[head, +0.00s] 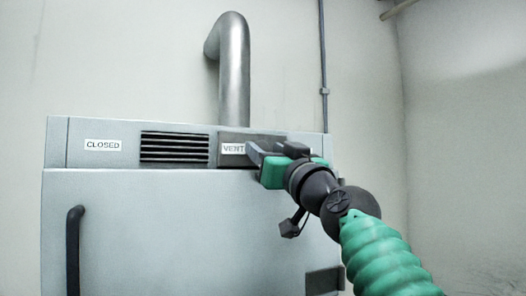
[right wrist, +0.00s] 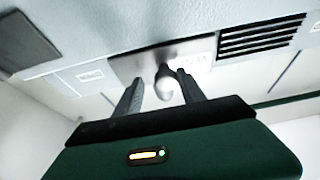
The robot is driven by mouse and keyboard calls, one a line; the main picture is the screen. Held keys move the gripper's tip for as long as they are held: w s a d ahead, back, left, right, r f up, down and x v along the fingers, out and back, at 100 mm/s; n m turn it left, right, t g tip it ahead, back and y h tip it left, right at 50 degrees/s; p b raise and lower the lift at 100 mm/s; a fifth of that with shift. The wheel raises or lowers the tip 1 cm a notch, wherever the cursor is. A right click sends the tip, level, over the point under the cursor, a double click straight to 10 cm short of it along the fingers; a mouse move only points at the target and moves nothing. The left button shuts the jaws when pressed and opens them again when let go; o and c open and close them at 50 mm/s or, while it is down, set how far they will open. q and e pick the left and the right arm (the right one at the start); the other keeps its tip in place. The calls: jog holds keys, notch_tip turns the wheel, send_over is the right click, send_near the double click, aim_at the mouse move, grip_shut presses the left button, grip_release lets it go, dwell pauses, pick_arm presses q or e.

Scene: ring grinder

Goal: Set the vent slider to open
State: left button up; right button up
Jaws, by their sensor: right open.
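The vent slider is a darker metal plate (head: 232,138) with a VENT label, just right of the black louvred grille (head: 175,147) on the cabinet's top panel. The grille's slats show uncovered. A CLOSED label (head: 103,145) is at the panel's left end. My right gripper (head: 270,151) is open in front of the plate. In the right wrist view, the slider plate (right wrist: 130,65) has a rounded knob (right wrist: 165,82) that appears between my open right fingers (right wrist: 160,76); contact cannot be told. The grille (right wrist: 262,37) is at upper right there. My left gripper is out of view.
The grey cabinet door (head: 170,235) below has a dark vertical handle (head: 74,250) at left. A bent metal pipe (head: 234,70) rises behind the panel. A small label (right wrist: 90,76), too blurred to read, shows in the right wrist view. Space left of my right gripper looks clear.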

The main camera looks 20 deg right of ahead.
jog(key=shift+d+f, duration=0.1)
jog(key=shift+d, duration=0.15)
jog(key=b+v, duration=0.3)
jog(key=v, duration=0.2)
jog(key=a+b+v, duration=0.1)
jog(key=b+v, duration=0.3)
jog(key=v, duration=0.2)
jog(key=b+v, duration=0.3)
jog(key=v, duration=0.2)
jog(key=shift+s+a+f+b, duration=0.15)
jog(key=shift+s+b, duration=0.15)
